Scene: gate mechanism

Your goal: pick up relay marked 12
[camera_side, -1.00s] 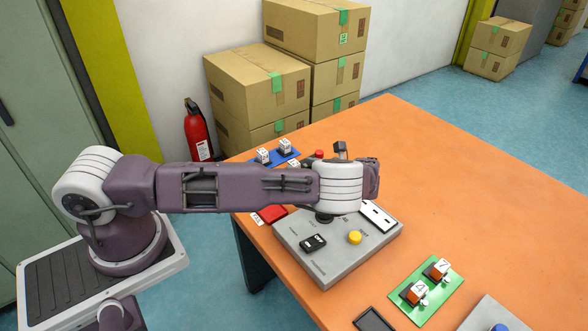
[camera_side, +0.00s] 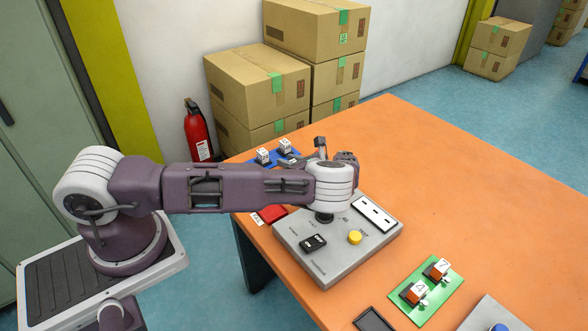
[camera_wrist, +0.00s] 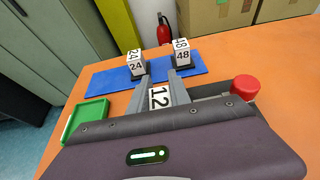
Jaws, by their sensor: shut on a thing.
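The relay marked 12 (camera_wrist: 159,97) is a white block with black digits. In the wrist view it sits between the two grey fingers of my gripper (camera_wrist: 158,78), which is shut on it. In the side view the gripper is mostly hidden behind my wrist, over the near part of the blue mat (camera_side: 257,165). I cannot tell whether the relay still touches the mat. Two other white relays, 24 (camera_wrist: 136,68) and 48 (camera_wrist: 182,57), stand on the mat just beyond the fingers; they also show in the side view, 24 (camera_side: 262,155) and 48 (camera_side: 285,146).
A red button (camera_wrist: 245,88) is right of the gripper and a green tray (camera_wrist: 88,118) left. A grey panel (camera_side: 330,268) with a yellow button lies below my wrist. A green board (camera_side: 440,297) holds two orange-and-white relays. The table's right part (camera_side: 480,200) is clear.

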